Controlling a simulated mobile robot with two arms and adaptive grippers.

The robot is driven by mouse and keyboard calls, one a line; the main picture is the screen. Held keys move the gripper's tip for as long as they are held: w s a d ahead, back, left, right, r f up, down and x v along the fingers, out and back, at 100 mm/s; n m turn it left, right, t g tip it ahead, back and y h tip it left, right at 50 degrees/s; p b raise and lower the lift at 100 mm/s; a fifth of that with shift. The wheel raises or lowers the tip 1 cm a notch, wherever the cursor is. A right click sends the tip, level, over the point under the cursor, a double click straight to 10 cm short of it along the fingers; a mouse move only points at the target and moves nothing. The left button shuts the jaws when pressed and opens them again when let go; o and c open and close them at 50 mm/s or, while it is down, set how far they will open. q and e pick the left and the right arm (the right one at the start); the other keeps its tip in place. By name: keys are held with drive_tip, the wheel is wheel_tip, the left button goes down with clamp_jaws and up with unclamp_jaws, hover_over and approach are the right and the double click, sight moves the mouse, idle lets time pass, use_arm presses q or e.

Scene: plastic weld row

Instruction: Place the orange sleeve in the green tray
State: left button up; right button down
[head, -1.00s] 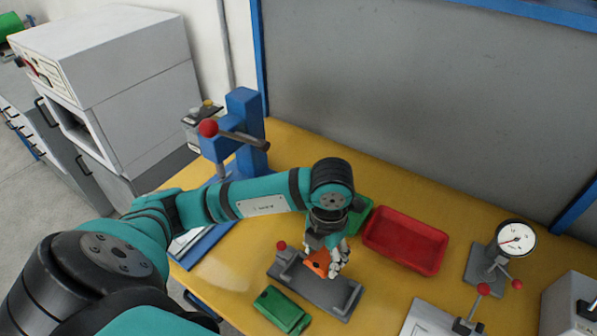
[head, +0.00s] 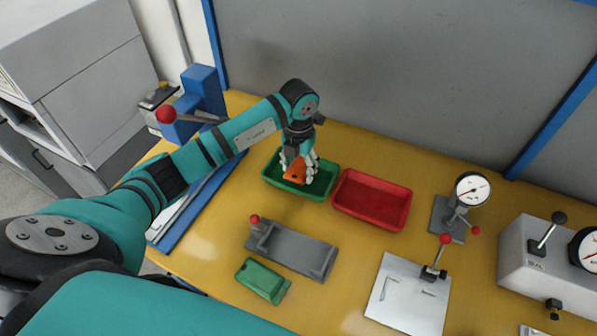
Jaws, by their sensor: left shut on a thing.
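The orange sleeve (head: 295,174) is held between the fingers of my left gripper (head: 299,169), which is shut on it. The gripper points down over the green tray (head: 324,193) at the back middle of the yellow table. The sleeve shows inside the tray's outline. I cannot tell whether it touches the tray floor. The gripper hides part of the sleeve and of the tray's middle. My right gripper does not show.
A red tray (head: 372,200) stands right of the green one. In front lie a grey fixture (head: 292,250) with a red knob and a green block (head: 263,281). A dial gauge (head: 472,190) and a white plate (head: 408,295) stand right. A blue press (head: 196,105) is left.

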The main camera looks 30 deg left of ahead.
sight(298, 168)
use_arm(q)
drive_tip(key=shift+w+a+f, duration=0.1)
drive_tip(key=shift+w+f, duration=0.1)
drive_tip(key=shift+f, duration=0.15)
wheel_tip(298, 168, down, 2)
drive_tip(key=shift+f+p, duration=0.2)
drive_tip(key=shift+p, duration=0.35)
drive_tip(key=shift+f, duration=0.2)
drive_tip(key=shift+f, duration=0.2)
drive_tip(key=o, duration=1.2)
drive_tip(key=shift+c, duration=0.2)
drive_tip(key=shift+r, duration=0.1)
